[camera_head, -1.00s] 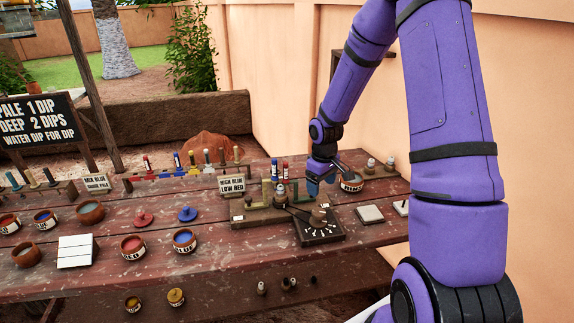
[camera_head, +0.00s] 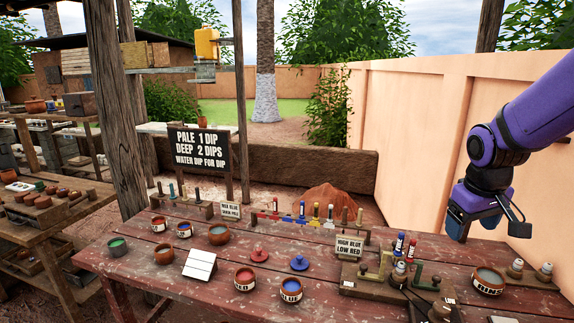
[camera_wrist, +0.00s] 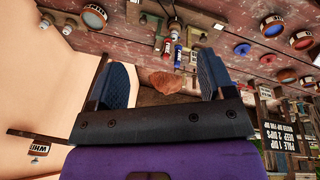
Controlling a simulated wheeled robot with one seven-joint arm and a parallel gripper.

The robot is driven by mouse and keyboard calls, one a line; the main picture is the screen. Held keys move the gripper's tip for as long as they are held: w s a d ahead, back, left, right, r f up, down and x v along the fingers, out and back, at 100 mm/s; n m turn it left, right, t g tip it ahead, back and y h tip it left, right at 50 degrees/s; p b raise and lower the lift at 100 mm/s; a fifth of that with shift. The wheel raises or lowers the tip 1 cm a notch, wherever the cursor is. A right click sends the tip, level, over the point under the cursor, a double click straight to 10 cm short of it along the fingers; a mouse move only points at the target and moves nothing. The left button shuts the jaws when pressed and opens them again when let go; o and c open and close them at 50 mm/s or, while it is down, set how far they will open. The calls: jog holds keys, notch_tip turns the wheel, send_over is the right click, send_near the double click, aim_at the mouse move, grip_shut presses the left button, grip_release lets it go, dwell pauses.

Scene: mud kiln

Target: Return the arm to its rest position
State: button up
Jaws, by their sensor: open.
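My gripper (camera_head: 486,222) hangs at the right of the head view, raised above the back right part of the red wooden table (camera_head: 152,262). Its blue fingers point down and forward. In the wrist view my gripper (camera_wrist: 155,85) shows two blue fingers spread apart with nothing between them. My purple arm comes in from the right edge of the head view. The resting place of the arm is not marked in any view.
The rinse bowl (camera_head: 488,281) stands below my gripper. A wooden rack (camera_head: 377,280) with red and blue markers is left of it. Signs, small bowls and lids cover the table. A pink wall (camera_head: 430,130) is close behind my arm.

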jog(key=s+a+r+t, duration=0.1)
jog(key=s+a+r, duration=0.1)
jog(key=s, duration=0.4)
jog(key=s+a+r+m+t+y, duration=0.1)
jog(key=s+a+r, duration=0.1)
jog(key=s+r, duration=0.3)
jog(key=s+a+r+t, duration=0.1)
jog(key=s+a+r, duration=0.1)
jog(key=s+r, duration=0.2)
jog(key=s, duration=0.3)
jog(key=shift+s+a+m, duration=0.25)
jog(key=shift+m, duration=0.15)
